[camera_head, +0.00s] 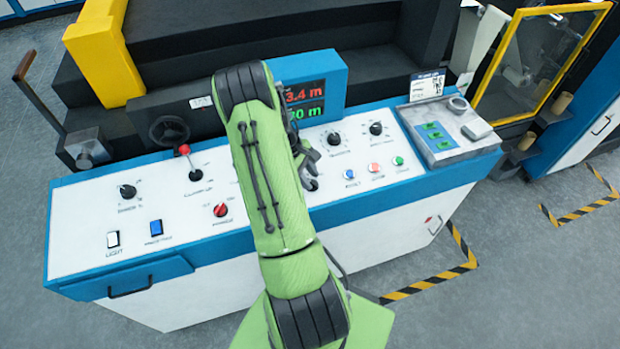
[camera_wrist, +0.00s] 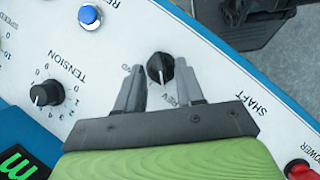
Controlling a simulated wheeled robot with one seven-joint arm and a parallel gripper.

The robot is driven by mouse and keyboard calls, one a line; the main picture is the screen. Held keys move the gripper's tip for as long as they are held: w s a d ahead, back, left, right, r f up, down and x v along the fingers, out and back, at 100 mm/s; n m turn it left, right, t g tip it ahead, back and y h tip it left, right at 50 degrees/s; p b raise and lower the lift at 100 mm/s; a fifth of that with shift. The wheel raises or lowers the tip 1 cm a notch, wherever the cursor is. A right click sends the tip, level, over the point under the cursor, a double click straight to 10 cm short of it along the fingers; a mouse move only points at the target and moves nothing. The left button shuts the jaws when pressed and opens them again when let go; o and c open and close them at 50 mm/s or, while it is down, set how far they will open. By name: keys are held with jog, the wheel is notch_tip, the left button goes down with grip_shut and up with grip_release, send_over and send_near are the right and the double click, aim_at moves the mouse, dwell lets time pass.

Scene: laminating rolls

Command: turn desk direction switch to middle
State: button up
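The direction switch is a black knob (camera_wrist: 160,68) on the white desk panel (camera_wrist: 215,72), with a marking ending in "WD" on its left and "REV" below it in the wrist view. A light pointer mark shows on it, but I cannot tell exactly which position it is at. My gripper (camera_wrist: 160,86) is open. Its two grey fingers are spread, one to each side of the knob, with the tips close to it; contact cannot be told.
In the head view, a red-topped lever (camera_head: 185,150) and a red knob (camera_head: 220,210) stand left of my arm.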

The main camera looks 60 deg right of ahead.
jog(key=shift+x, duration=0.75)
jog(key=shift+c, duration=0.4)
grip_shut()
